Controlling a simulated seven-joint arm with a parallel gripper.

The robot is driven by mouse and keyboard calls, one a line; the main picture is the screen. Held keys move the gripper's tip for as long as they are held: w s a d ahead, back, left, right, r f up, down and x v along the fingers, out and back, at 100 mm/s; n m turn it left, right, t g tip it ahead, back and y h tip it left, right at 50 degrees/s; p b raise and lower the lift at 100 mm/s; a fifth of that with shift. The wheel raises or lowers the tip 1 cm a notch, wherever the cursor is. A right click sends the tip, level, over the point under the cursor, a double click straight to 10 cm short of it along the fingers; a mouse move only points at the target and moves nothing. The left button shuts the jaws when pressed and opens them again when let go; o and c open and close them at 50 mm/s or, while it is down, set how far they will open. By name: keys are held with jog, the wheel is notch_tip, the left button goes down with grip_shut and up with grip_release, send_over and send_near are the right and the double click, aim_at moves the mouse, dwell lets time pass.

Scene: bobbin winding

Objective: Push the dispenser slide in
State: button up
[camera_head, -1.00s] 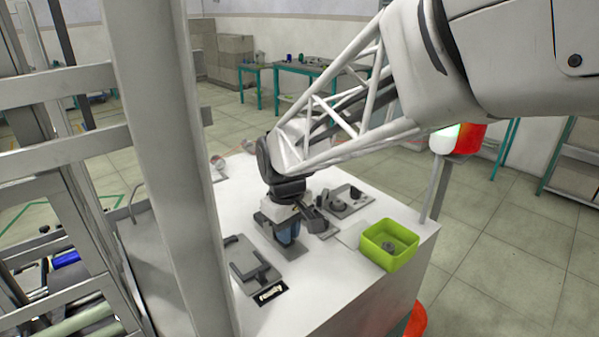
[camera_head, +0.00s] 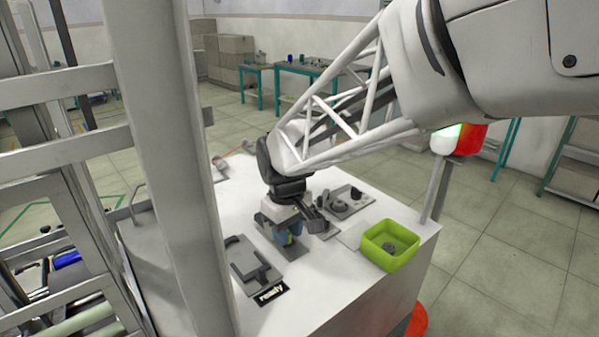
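I cannot make out how far the slide stands out.
A grey fixture with a handle (camera_head: 250,262) and a "ready" sign (camera_head: 270,293) sit at the front left. A dark block (camera_head: 316,219) and a grey plate with round parts (camera_head: 346,203) are at the right. A pale post (camera_head: 172,170) stands at the left.

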jog(key=shift+r, duration=0.15)
jog(key=shift+r, duration=3.4)
jog(key=s+d+f+m+t, duration=0.1)
jog(key=s+d+m, duration=0.8)
jog(key=s+d, duration=1.1)
jog(key=d+t, duration=0.1)
jog(key=d, duration=0.1)
jog(key=shift+d+f+t, duration=0.3)
jog(key=shift+f, duration=0.1)
